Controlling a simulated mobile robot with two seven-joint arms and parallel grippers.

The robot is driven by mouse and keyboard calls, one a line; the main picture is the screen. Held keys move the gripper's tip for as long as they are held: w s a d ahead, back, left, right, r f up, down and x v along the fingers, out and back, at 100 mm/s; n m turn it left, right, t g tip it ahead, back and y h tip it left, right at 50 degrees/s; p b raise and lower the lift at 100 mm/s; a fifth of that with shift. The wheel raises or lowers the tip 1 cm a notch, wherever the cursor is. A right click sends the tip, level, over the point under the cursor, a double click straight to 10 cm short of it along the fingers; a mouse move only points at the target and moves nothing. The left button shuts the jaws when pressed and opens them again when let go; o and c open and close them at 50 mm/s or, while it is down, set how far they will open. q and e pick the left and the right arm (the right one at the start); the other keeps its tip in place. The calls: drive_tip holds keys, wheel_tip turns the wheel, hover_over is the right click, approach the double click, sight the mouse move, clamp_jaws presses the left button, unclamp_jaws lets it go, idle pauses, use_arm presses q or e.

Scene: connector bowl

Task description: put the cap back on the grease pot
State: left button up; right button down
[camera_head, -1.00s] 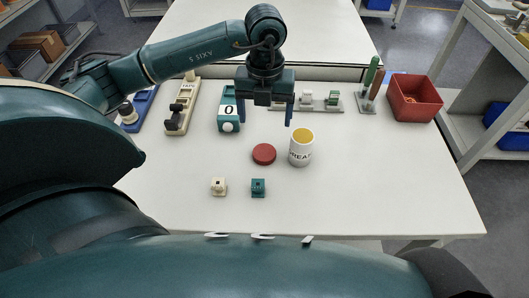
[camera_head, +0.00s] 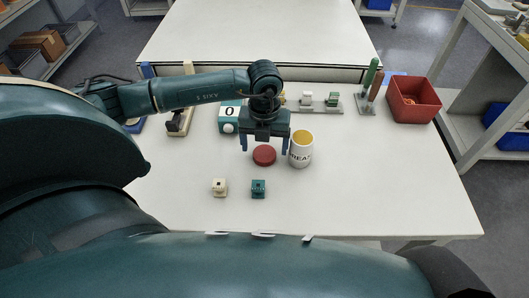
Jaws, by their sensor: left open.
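The grease pot (camera_head: 301,151) is a white, open cylinder with yellow grease showing inside and dark lettering on its side. It stands upright on the table. The red round cap (camera_head: 264,156) lies flat on the table just left of the pot. My left gripper (camera_head: 264,148) is open, pointing down, with its two fingers on either side above the cap. Its right finger is close to the pot's left side; I cannot tell whether they touch. The gripper holds nothing. My right gripper is not in view.
Behind are a teal counter box (camera_head: 229,118), a grey rack with connectors (camera_head: 320,104), upright tools (camera_head: 370,80) and a red bin (camera_head: 414,100). The table's front right is clear.

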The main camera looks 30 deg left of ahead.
use_arm(q)
drive_tip(key=shift+f, duration=1.1)
drive_tip(key=shift+c, duration=0.5)
drive_tip(key=c, duration=0.9)
drive_tip(key=shift+c, duration=0.2)
wheel_tip(320, 180, up, 10)
drive_tip(key=shift+b, duration=0.35)
